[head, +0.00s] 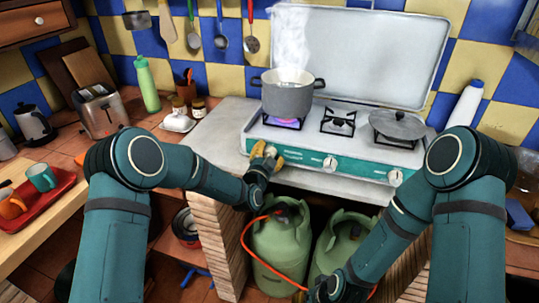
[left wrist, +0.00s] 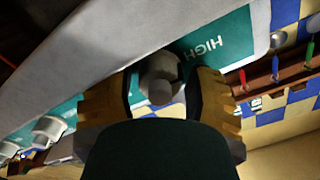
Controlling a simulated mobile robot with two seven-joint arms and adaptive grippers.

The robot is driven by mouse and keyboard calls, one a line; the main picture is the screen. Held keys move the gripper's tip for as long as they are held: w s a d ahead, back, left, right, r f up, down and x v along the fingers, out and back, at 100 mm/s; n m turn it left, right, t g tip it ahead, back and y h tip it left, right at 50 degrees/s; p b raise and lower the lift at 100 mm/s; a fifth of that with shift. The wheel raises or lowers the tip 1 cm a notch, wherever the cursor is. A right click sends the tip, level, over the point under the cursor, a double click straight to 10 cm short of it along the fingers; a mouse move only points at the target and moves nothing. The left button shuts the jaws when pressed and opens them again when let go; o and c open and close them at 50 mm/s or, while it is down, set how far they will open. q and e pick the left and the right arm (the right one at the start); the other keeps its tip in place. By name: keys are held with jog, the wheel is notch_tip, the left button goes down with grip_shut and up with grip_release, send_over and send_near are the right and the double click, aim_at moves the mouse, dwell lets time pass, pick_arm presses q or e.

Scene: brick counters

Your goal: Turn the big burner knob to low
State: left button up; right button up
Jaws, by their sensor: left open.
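The stove (head: 300,154) has a teal front panel with a row of knobs. My left gripper (head: 265,156) is at the leftmost knob, and its yellow fingers hide most of that knob in the head view. In the left wrist view the pale knob (left wrist: 159,80) sits between the two open fingers of the left gripper (left wrist: 160,98), with the word HIGH beside it. I cannot tell whether the fingers touch it. A middle knob (head: 330,163) and a right knob (head: 395,177) are free. My right gripper (head: 312,293) is low at the bottom edge; its fingers are mostly hidden.
A steaming grey pot (head: 287,97) stands over a lit burner flame (head: 286,124) at the stove's left. A lidded pan (head: 397,126) is on the right burner. Green gas cylinders (head: 281,245) with an orange hose (head: 245,243) stand beneath the counter.

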pick_arm(q)
jog(key=shift+w, duration=0.1)
jog(key=shift+c, duration=0.4)
grip_shut()
jog(key=shift+n, duration=1.5)
jog(key=n, duration=0.4)
jog(key=shift+r, duration=0.1)
jog(key=n, duration=0.6)
jog(key=shift+n, duration=0.4)
